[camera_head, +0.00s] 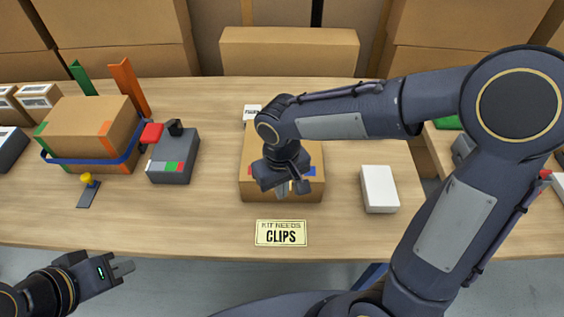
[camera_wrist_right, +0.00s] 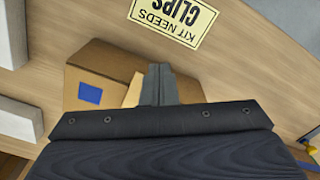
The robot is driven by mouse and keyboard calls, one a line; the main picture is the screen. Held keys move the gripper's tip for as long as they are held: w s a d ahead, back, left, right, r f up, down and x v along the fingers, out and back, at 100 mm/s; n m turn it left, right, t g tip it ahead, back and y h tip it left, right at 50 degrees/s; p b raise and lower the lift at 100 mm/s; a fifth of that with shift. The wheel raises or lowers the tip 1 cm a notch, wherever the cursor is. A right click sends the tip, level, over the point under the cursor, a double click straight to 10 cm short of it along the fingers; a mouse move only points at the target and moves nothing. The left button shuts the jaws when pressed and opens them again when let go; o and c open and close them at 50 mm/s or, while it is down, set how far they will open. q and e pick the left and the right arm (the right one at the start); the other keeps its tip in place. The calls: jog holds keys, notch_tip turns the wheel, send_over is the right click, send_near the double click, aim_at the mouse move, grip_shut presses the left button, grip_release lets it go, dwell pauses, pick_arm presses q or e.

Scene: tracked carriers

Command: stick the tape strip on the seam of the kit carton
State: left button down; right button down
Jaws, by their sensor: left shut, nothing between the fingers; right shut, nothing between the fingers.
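The kit carton (camera_head: 255,150) is a brown box at the middle of the table, with blue and red patches on its near side. My right gripper (camera_head: 285,189) is shut and empty at the carton's near side, and its arm hides part of the top. In the right wrist view, its fingers (camera_wrist_right: 160,72) overlap the carton (camera_wrist_right: 95,55), whose blue patch shows. A lighter tan area (camera_wrist_right: 133,92) lies beside the fingers; I cannot tell if it is the tape strip or bare carton. My left gripper (camera_head: 123,268) is shut and empty off the table's near edge.
A sign (camera_head: 281,233) reading "KIT NEEDS CLIPS" lies before the carton. A white box (camera_head: 379,188) stands right of it. At left are a grey device (camera_head: 172,163) with a red part, a strapped box (camera_head: 88,120) and a yellow-knobbed plate (camera_head: 88,193).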

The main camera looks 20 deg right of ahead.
jog(key=shift+w+d+p, duration=0.15)
jog(key=shift+w+d, duration=0.1)
jog(key=shift+w, duration=0.55)
jog(key=shift+w+d+p, duration=0.2)
jog(key=shift+w, duration=0.65)
jog(key=shift+w+d+p, duration=0.15)
jog(key=shift+w+d, duration=0.1)
jog(key=shift+w, duration=0.55)
jog(key=shift+s, duration=0.1)
jog(key=shift+s+a, duration=0.15)
jog(key=shift+s, duration=0.25)
jog(key=shift+r, duration=0.1)
jog(key=shift+r+p, duration=2.7)
jog(key=shift+r, duration=0.75)
